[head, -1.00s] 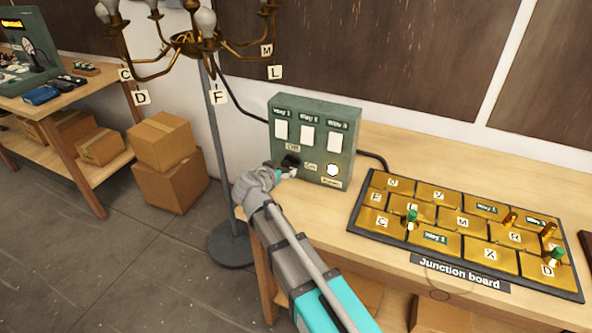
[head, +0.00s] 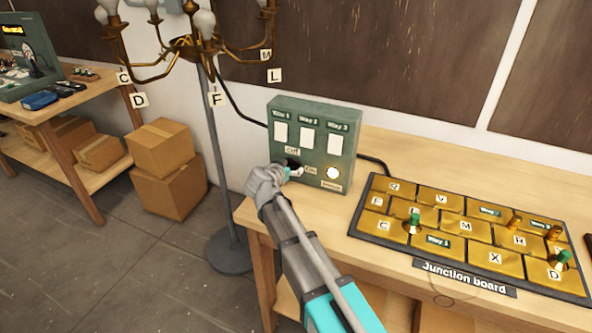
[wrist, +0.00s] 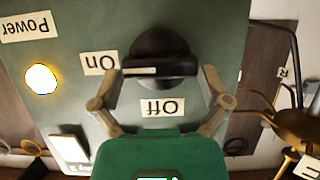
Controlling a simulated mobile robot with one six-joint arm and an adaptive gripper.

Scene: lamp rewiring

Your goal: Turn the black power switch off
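The black power switch (wrist: 162,60) is a round knob with a raised bar on the green control box (wrist: 215,25). In the wrist view, which is upside down, the white mark on its bar points to the "On" label (wrist: 100,64). The "Off" label (wrist: 162,107) is on the near side of the knob. My gripper (wrist: 162,75) is open, one finger beside each end of the bar; I cannot tell whether they touch it. In the head view my gripper (head: 288,172) is at the box's lower left and partly hides the switch.
The round power light (wrist: 41,79) is lit. The junction board (head: 400,262) lies on the bench to the right. Cardboard boxes (head: 165,170) stand on the floor at left.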

